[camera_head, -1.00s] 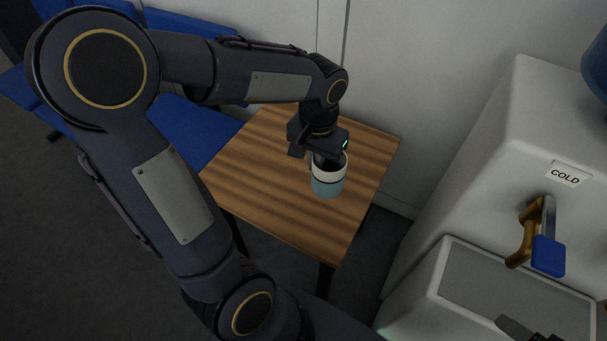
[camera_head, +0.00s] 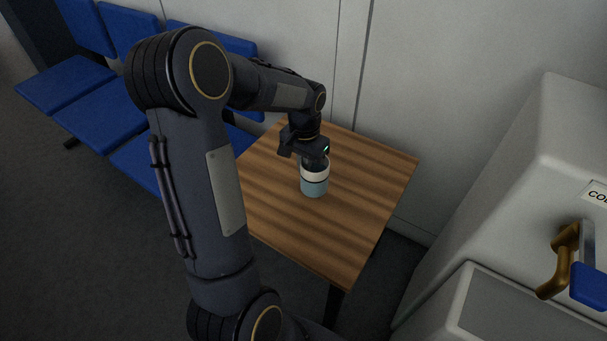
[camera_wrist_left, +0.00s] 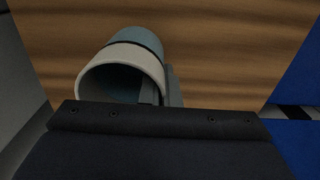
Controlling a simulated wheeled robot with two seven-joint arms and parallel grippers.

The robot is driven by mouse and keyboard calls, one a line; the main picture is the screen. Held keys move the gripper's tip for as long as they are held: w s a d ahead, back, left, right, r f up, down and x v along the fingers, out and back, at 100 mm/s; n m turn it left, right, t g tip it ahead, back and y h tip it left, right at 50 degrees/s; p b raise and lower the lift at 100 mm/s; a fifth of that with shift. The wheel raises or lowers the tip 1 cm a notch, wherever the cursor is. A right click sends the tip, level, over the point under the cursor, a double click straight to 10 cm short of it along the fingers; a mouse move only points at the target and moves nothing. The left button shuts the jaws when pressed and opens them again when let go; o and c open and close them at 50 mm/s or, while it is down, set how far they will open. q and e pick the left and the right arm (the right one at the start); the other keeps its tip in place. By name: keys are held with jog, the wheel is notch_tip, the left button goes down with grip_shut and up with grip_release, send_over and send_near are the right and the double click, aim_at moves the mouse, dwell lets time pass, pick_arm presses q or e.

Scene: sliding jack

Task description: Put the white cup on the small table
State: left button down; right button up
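The cup (camera_head: 314,182) has a white upper part, a dark band and a light blue lower part. It is upright at the small wooden table (camera_head: 350,160), over its middle. I cannot tell whether its base touches the wood. My left gripper (camera_head: 318,162) is at the cup's rim from above. In the left wrist view the cup (camera_wrist_left: 130,58) shows its open mouth, with one finger inside and one outside its right wall. The two fingers (camera_wrist_left: 160,92) pinch the wall closely. My right gripper is out of view.
Blue seats (camera_head: 100,105) stand along the wall at the left. A white water dispenser (camera_head: 530,180) with a brass tap (camera_head: 560,262) stands at the right. The table top around the cup is clear.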

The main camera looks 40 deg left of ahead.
pick_arm(q)
jog(key=shift+w+a+f+b, duration=0.15)
jog(key=shift+a+f+b, duration=0.05)
jog(key=shift+f, duration=0.85)
jog(key=shift+w+a+f+b, duration=0.1)
jog(key=shift+a+f+b, duration=0.1)
jog(key=shift+f, duration=0.8)
jog(key=c, duration=2.1)
grip_release()
jog(key=shift+f, duration=0.2)
jog(key=o, duration=0.4)
jog(key=shift+d+r, duration=0.1)
